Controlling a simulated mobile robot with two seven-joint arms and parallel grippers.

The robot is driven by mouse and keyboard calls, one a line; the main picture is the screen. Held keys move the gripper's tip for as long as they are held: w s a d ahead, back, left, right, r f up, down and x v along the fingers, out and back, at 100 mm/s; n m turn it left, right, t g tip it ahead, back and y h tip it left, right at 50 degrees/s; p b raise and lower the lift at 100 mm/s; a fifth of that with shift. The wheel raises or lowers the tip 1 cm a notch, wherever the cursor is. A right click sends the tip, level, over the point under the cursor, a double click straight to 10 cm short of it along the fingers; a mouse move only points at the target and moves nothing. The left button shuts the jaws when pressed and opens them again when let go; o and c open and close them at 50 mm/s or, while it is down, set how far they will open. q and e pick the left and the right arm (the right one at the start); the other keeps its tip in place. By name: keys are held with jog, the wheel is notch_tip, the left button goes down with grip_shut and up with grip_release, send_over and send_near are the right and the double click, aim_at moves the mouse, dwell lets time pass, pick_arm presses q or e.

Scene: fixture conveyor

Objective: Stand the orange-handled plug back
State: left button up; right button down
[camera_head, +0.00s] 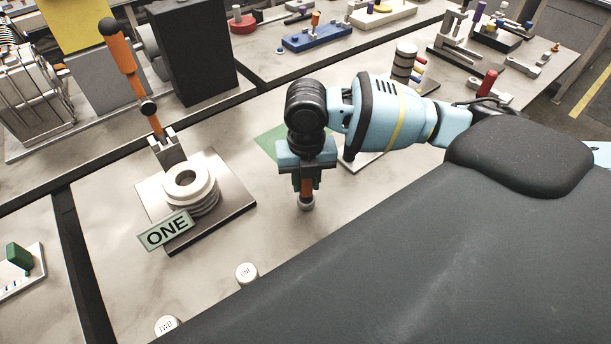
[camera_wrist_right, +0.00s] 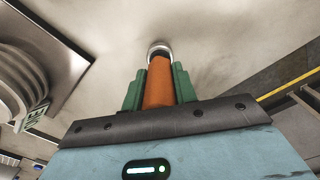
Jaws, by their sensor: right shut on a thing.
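The orange-handled plug (camera_head: 307,190) is upright in my right gripper (camera_head: 307,181), with its grey metal end pointing down. The end is at or just above the bare tabletop; I cannot tell if it touches. In the right wrist view the orange handle (camera_wrist_right: 159,84) lies between the two green fingers (camera_wrist_right: 158,90), with the pale round end beyond them. A fixture with stacked pale rings (camera_head: 190,190) and an open centre hole stands on a metal plate to the left of the plug, behind a sign reading ONE (camera_head: 167,231). My left gripper is not in view.
An orange-handled lever (camera_head: 121,55) rises behind the ring fixture. A green patch (camera_head: 272,141) lies behind my gripper. White round markers (camera_head: 246,273) sit in front. A striped post with coloured pegs (camera_head: 404,62) stands behind my right arm. Bare table lies around the plug.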

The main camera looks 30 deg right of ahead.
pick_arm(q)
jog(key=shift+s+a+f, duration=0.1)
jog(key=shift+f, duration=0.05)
pick_arm(e)
jog(key=shift+f, duration=0.35)
jog(key=c, duration=1)
grip_release()
jog(key=shift+c, duration=0.2)
jog(key=shift+f, duration=0.1)
notch_tip(320, 180, up, 7)
jog(key=shift+f, duration=0.15)
jog(key=shift+r, duration=0.6)
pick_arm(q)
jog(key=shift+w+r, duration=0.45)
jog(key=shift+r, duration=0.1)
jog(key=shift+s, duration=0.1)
